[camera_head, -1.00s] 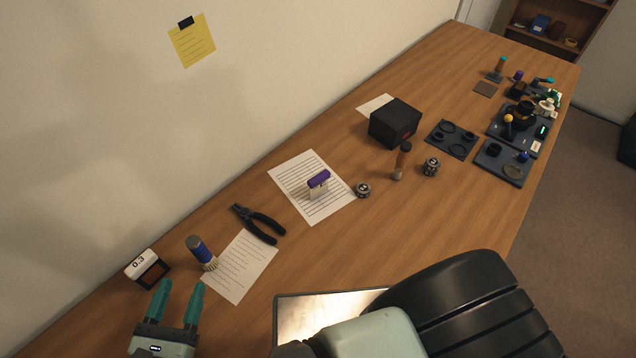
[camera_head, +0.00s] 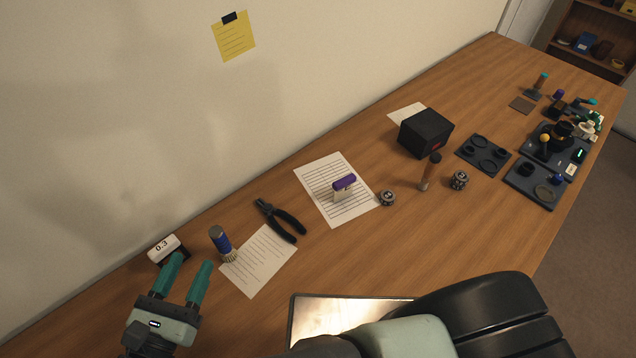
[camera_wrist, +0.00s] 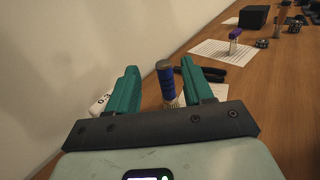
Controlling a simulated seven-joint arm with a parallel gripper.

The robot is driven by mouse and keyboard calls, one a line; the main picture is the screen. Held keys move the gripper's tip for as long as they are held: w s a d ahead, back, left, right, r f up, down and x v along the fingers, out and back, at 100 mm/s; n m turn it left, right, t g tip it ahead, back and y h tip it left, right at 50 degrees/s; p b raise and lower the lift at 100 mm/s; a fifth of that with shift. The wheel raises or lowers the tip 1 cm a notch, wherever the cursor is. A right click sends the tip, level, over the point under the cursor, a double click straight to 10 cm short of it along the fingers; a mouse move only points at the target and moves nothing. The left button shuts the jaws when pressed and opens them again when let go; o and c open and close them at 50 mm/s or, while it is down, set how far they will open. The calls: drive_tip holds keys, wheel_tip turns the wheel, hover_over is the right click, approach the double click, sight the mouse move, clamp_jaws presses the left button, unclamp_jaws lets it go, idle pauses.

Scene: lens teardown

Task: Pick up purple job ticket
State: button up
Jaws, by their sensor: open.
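The purple job ticket (camera_head: 344,183) is a small upright piece with a purple top and a pale lower part. It stands on a printed sheet (camera_head: 322,205) near the middle of the table. It also shows in the wrist view (camera_wrist: 235,34), at the upper right. My gripper (camera_head: 190,270) has teal fingers that are apart and empty. It is at the lower left, well to the left of and nearer than the ticket. In the wrist view a blue brush (camera_wrist: 166,82) shows between the fingers, beyond them and not held.
The blue brush (camera_head: 221,243) stands by a second sheet (camera_head: 259,262), beside a block marked 0.3 (camera_head: 165,249). Black pliers (camera_head: 281,221) lie between brush and ticket. A small round weight (camera_head: 387,199), a wooden-handled tool (camera_head: 430,172) and a black box (camera_head: 426,133) stand right of the ticket.

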wheel_tip(320, 180, up, 4)
drive_tip(key=w, duration=0.1)
drive_tip(key=m+g+h, duration=0.8)
drive_tip(key=m+h, duration=0.1)
drive_tip(key=h, duration=0.3)
hover_over(334, 188)
drive_tip(key=shift+w+d+f, duration=0.15)
drive_tip(key=shift+w+f, duration=0.05)
drive_tip(key=shift+f, duration=0.45)
drive_tip(key=shift+t, duration=0.3)
wheel_tip(334, 188, down, 4)
wheel_tip(334, 188, down, 7)
drive_tip(key=shift+r, duration=0.2)
drive_tip(key=shift+w+d+f, duration=0.25)
drive_tip(key=shift+w+d, duration=0.2)
drive_tip(key=shift+d, duration=0.2)
drive_tip(key=shift+w+d, duration=0.35)
drive_tip(key=shift+d, duration=0.1)
clamp_jaws()
